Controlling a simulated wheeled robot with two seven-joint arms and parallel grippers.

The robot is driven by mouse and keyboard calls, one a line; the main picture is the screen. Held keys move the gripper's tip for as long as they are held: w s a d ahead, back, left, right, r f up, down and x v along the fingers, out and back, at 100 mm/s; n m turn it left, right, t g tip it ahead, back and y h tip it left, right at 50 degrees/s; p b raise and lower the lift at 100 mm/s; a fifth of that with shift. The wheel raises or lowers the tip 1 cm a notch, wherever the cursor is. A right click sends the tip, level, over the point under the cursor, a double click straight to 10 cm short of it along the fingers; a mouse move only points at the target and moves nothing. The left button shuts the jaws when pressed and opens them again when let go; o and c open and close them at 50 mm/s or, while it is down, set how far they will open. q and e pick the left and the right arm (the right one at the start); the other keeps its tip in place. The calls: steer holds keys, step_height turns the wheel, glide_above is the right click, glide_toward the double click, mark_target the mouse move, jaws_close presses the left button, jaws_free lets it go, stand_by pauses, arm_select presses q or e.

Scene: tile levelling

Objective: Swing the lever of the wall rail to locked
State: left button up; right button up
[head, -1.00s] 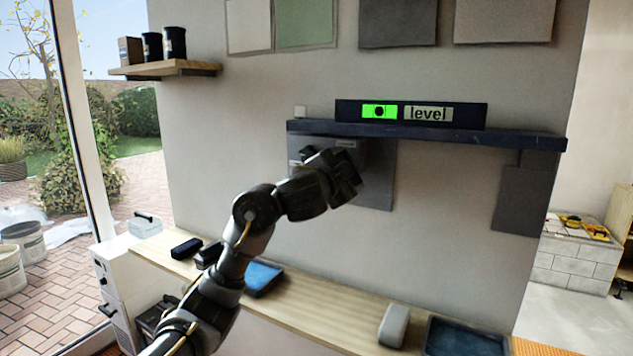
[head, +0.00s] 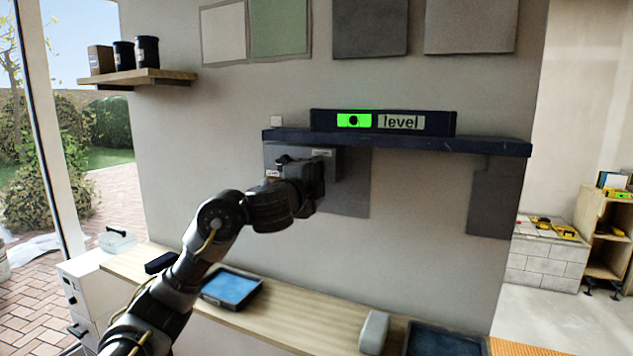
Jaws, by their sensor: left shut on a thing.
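The wall rail (head: 400,142) is a long dark blue bar fixed across the grey wall. A grey lock box (head: 325,158) with small labels sits under its left part. My left gripper (head: 312,182) is at the front of this box, just below the rail, and is shut on the lever. The lever is mostly hidden behind the gripper and wrist; a small dark part (head: 284,160) shows at the box's left side. I cannot read the lever's exact angle or the label words. My right gripper is not in view.
A level (head: 384,122) with a lit green display stands on the rail. Grey tile panels hang on the wall. Below, a wooden bench (head: 290,317) holds a blue tray (head: 231,289) and a grey block (head: 374,332). A small shelf (head: 150,77) with cans is at upper left.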

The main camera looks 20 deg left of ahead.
arm_select(q)
steer(key=shift+f, duration=0.25)
steer(key=o, duration=1.3)
steer(key=shift+r, duration=0.1)
steer(key=shift+o, duration=0.2)
steer(key=s+p, duration=0.9)
steer(key=s, duration=0.1)
steer(key=shift+s+p, duration=0.4)
steer(key=shift+d, duration=0.1)
